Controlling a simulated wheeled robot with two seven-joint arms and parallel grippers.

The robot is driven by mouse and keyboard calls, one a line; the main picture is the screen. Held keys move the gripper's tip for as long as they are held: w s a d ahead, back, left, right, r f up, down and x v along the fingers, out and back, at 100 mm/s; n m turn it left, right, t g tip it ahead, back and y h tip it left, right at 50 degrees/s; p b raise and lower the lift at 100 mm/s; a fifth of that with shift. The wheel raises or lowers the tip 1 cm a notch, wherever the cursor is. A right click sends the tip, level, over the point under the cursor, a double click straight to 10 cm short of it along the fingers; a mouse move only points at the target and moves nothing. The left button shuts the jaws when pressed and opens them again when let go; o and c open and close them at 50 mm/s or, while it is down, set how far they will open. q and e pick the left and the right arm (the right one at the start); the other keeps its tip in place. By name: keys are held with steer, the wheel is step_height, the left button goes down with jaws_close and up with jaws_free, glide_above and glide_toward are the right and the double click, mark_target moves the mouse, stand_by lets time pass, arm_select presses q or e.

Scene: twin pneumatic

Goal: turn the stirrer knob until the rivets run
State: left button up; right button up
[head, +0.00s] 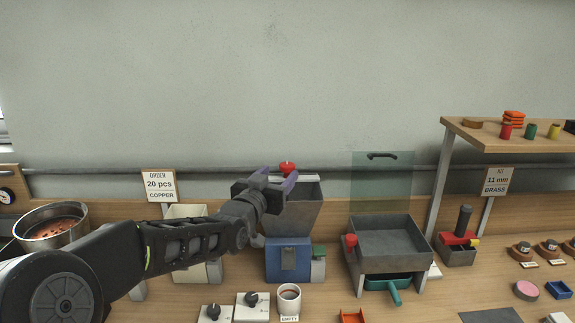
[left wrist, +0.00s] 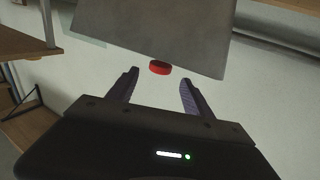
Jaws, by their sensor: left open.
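The red stirrer knob (head: 287,168) shows at the top of the grey hopper (head: 294,214), above the blue feeder body (head: 288,260). My left gripper (head: 278,181) reaches in from the left, with its fingers open at the hopper's upper part, just below the knob in the picture. In the left wrist view the red knob (left wrist: 160,67) appears between and slightly beyond the open fingertips (left wrist: 160,80), at the edge of the grey hopper (left wrist: 150,35). Nothing is between the fingers. The hopper's inside is hidden, and no running rivets are visible. My right gripper is out of view.
A bowl of copper-coloured pieces (head: 52,226) stands at the left. A cup (head: 289,299) and a dial box (head: 252,306) stand before the feeder. A grey tray (head: 387,236) stands to the right, with a wooden shelf (head: 505,138) beyond. A rail runs along the wall.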

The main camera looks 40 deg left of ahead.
mark_target(285, 168)
arm_select(q)
steer(key=p+x, duration=0.1)
steer(key=x, duration=0.5)
steer(key=shift+w, duration=0.35)
jaws_close()
stand_by(0.3)
